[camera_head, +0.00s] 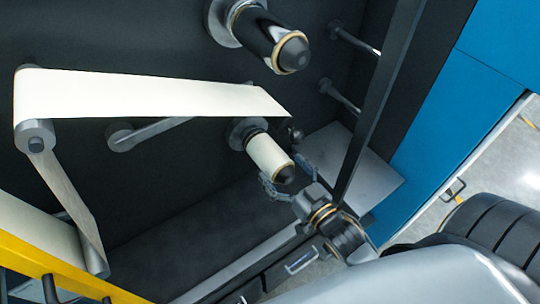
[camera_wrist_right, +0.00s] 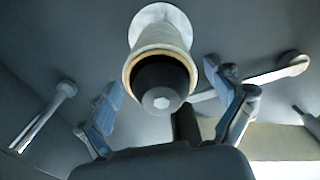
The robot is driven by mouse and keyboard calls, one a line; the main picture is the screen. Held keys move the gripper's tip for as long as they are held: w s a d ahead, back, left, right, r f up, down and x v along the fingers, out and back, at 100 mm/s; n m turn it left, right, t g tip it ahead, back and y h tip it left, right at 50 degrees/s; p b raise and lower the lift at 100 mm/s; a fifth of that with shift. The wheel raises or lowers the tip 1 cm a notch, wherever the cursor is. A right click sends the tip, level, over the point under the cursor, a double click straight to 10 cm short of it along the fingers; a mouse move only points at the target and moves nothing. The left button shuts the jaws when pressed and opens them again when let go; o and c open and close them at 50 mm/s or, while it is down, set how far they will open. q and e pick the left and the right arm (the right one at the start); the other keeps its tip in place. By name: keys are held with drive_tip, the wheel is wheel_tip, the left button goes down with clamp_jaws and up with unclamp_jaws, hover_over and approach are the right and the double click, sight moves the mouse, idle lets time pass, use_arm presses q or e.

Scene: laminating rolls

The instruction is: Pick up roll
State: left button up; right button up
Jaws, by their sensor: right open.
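A cream roll (camera_head: 267,153) sits on a dark spindle that sticks out of the machine's dark back wall. My right gripper (camera_head: 287,183) is open at the roll's front end, with one finger on each side of the dark spindle tip. In the right wrist view, the roll (camera_wrist_right: 161,42) points at the camera with its dark hub and hex end. The open fingers of the right gripper (camera_wrist_right: 168,100) stand to the left and right of it, apart from it. My left gripper is not in view.
A larger spindle (camera_head: 270,40) with a dark roll sticks out above. A cream web (camera_head: 140,95) runs over a grey roller (camera_head: 35,135) at left. A dark frame post (camera_head: 380,100) stands just right of my gripper. A yellow rail (camera_head: 60,270) is at lower left.

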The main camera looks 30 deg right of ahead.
drive_tip(key=w, duration=0.2)
drive_tip(key=shift+w+a, duration=0.2)
drive_tip(key=shift+w, duration=0.1)
drive_tip(key=c, duration=1.3)
drive_tip(key=shift+c, duration=0.4)
drive_tip(key=shift+s, duration=0.15)
